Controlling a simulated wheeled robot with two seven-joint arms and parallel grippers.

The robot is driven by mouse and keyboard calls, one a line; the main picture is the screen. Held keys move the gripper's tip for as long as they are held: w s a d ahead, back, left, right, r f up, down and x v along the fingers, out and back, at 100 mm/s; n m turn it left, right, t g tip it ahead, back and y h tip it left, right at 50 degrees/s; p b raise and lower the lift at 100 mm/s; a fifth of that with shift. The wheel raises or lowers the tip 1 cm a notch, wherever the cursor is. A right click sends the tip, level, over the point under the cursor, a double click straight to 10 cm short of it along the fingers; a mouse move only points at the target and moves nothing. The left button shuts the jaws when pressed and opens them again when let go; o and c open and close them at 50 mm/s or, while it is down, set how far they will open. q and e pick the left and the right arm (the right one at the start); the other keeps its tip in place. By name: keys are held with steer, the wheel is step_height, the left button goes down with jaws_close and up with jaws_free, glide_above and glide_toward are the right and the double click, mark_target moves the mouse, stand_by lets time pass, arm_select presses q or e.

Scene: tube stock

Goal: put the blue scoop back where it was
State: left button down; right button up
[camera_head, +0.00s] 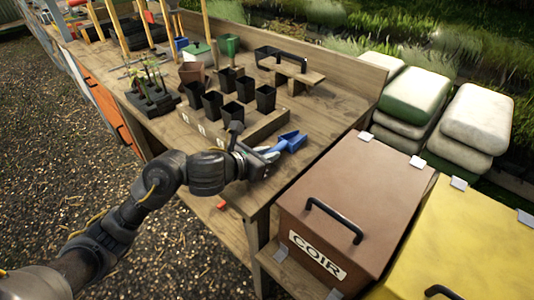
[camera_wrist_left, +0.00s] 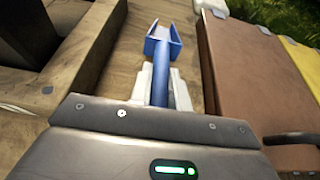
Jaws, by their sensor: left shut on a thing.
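The blue scoop (camera_head: 291,141) is at the near right end of the wooden bench (camera_head: 325,120), beside the tray of black pots. My left gripper (camera_head: 268,154) is shut on its handle. In the left wrist view the blue scoop (camera_wrist_left: 162,44) points away from me, its handle between the pale fingers of my left gripper (camera_wrist_left: 160,90). The scoop appears over or on the bench top; I cannot tell whether it touches the wood. My right gripper is not in view.
A wooden tray (camera_head: 262,133) with several black pots (camera_head: 211,104) stands left of the scoop. A brown COIR bin (camera_head: 365,195) and a yellow bin (camera_head: 475,245) stand to the right. A wooden stand with a black handle (camera_head: 290,73) is farther back. Bare bench lies beyond the scoop.

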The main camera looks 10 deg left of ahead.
arm_select(q)
steer(key=shift+f+b, duration=0.3)
steer(key=shift+f, duration=0.1)
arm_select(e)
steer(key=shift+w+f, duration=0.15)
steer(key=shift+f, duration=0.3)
arm_select(q)
steer(key=c, duration=1.3)
jaws_free()
steer(key=shift+o, duration=0.2)
steer(key=p+v, duration=0.2)
steer(key=v, duration=0.3)
steer(key=shift+s+a+r, duration=0.1)
steer(key=shift+r, duration=0.15)
steer(key=p+v, duration=0.1)
steer(key=v, duration=0.3)
steer(key=shift+s, duration=0.1)
steer(key=shift+s+a+r, duration=0.15)
steer(key=shift+s+a, duration=0.2)
steer(key=shift+s, duration=0.1)
steer(key=shift+s+a, duration=0.1)
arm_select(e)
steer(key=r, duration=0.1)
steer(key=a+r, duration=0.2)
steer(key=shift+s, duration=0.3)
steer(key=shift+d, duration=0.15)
